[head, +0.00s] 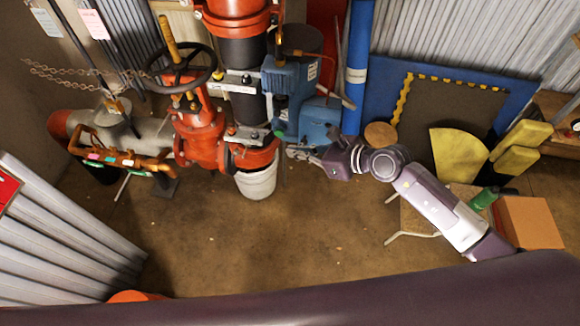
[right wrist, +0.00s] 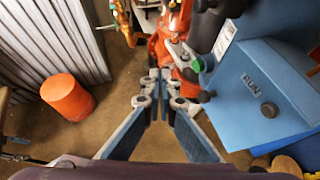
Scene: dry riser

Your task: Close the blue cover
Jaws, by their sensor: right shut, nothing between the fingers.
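A blue box (head: 290,78) is fixed beside the dark vertical pipe in the head view. A lighter blue panel (head: 320,116) sits just below and right of it. In the right wrist view a large blue panel (right wrist: 245,100), marked RUN and bearing a dark knob, fills the right side; I take it as the blue cover, but its hinge and how far it stands open are unclear. My right gripper (head: 292,152) is below the blue parts. In the right wrist view its fingertips (right wrist: 160,76) are together and empty, left of the panel and apart from it. My left gripper is not visible.
Red valve pipework with a black handwheel (head: 182,68) stands left of the box. A white bucket (head: 257,182) is below the pipe. A blue upright pipe (head: 357,65) stands to the right. An orange bucket (right wrist: 68,97) is on the floor. The central floor is clear.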

